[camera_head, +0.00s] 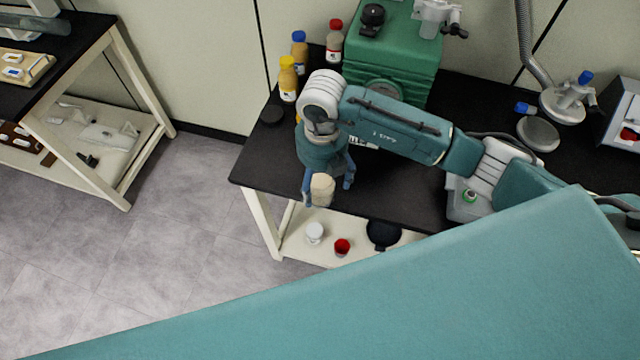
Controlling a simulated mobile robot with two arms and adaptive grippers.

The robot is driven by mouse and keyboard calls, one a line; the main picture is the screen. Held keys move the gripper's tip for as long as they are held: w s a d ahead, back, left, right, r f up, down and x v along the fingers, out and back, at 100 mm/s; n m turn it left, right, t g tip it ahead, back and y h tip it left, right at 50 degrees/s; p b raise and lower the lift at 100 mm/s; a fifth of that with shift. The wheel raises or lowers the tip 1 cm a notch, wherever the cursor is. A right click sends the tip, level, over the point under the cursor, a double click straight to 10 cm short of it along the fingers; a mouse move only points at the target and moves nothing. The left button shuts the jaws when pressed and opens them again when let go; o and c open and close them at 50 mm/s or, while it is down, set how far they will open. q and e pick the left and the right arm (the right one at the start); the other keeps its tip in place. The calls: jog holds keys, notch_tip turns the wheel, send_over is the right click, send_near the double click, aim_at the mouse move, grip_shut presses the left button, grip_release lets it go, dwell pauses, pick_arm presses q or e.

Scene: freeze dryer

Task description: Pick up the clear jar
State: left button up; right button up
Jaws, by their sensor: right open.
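A small pale beige, jar-like thing (322,188) stands near the front edge of the black bench (262,160). It may be the clear jar, but I cannot tell for sure that it is clear. My right gripper (328,181) points down over it, open, with one blue finger on its left and one on its right. I cannot tell whether either finger touches it. The gripper's body hides the bench behind it. My left gripper is not in view.
Bottles with yellow (288,80), blue (299,50) and red (335,43) caps stand behind the gripper, left of a green machine (395,50). A white container (315,232), red cup (342,247) and black pan (383,235) sit on the lower shelf. The floor at left is clear.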

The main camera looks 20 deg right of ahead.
jog(key=shift+s+a+f+p, duration=0.15)
jog(key=shift+f+p, duration=0.3)
jog(key=shift+f, duration=1.45)
jog(key=c, duration=1.5)
jog(key=shift+o, duration=0.2)
jog(key=shift+r, duration=0.1)
